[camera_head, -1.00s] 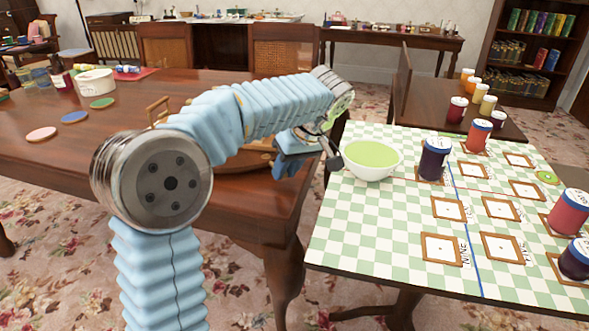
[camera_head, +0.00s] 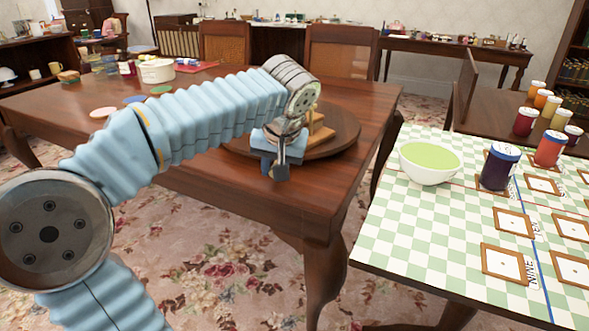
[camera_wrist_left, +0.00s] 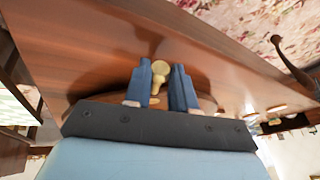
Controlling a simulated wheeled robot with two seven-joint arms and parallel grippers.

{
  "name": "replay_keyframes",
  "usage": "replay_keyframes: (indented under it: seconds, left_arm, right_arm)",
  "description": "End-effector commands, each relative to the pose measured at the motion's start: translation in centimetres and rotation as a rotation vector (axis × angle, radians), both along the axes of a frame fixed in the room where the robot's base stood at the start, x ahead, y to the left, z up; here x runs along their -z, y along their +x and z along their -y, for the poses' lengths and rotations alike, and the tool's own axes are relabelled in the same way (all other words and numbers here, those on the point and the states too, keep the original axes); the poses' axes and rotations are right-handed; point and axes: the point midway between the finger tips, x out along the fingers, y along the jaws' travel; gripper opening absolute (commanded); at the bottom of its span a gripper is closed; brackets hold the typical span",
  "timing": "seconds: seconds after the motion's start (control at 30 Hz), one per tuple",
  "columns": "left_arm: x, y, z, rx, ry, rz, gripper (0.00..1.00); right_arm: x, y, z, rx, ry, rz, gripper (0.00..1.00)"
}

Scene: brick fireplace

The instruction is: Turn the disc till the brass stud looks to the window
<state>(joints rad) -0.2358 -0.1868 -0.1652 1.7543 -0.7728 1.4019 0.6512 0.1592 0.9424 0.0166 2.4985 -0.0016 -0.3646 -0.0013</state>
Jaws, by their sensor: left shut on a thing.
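The wooden disc (camera_head: 340,139) lies flat near the front right corner of the brown table, with a light wooden piece (camera_head: 318,132) standing on it. My left gripper (camera_head: 276,165) is at the disc's front left rim, partly hiding it. In the left wrist view the brass stud (camera_wrist_left: 159,72) stands between the two blue fingers (camera_wrist_left: 163,88), and the gripper is shut on it. In the head view the stud is hidden by the gripper. No window shows in either view. My right gripper is not in view.
To the right, a checkered table (camera_head: 400,230) holds a green-filled bowl (camera_head: 430,165), a dark jar (camera_head: 499,168) and small wooden frames. A white pot (camera_head: 157,71) and flat coloured rounds stand at the brown table's far left. Its front middle is bare.

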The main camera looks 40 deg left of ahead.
Motion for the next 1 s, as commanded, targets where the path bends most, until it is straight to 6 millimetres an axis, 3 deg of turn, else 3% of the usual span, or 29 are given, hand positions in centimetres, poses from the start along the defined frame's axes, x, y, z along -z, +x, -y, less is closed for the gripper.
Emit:
replay_keyframes:
  seconds: [0.6,1.0]
  left_arm:
    - [-0.1,-3.4,-6.7,0.27,0.001,0.0,0.0]
    - [-0.1,-3.9,-8.6,0.348,0.0,0.001,0.0]
  right_arm:
    - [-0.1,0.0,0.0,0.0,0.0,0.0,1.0]
    - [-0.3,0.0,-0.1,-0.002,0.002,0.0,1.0]
